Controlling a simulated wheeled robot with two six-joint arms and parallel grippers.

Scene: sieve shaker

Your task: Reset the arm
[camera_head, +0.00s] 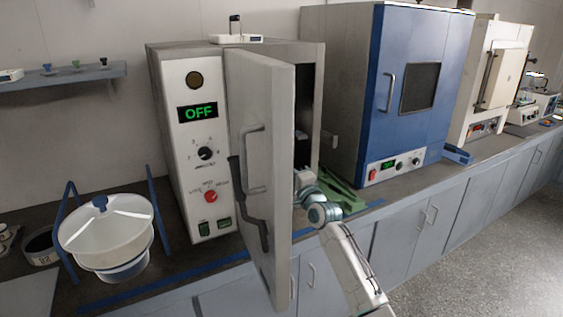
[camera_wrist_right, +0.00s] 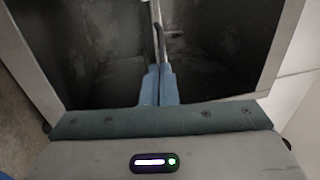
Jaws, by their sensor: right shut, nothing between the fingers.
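My right arm (camera_head: 345,255) comes in from the lower right in the head view and reaches up to the gap behind the open door of the grey oven. The door hides its gripper there. In the right wrist view my right gripper (camera_wrist_right: 159,78) has its blue fingers together with nothing between them. The fingers point at the dark inside of a box-like chamber (camera_wrist_right: 95,55). A thin pale rod (camera_wrist_right: 156,12) and a dark curved piece show beyond the fingertips. My left gripper is not in view.
The grey oven (camera_head: 174,140) shows OFF, and its door (camera_head: 262,100) stands wide open over the counter edge. A blue oven (camera_head: 425,80) and green parts (camera_head: 345,193) are to the right. The floor (camera_head: 500,230) is clear.

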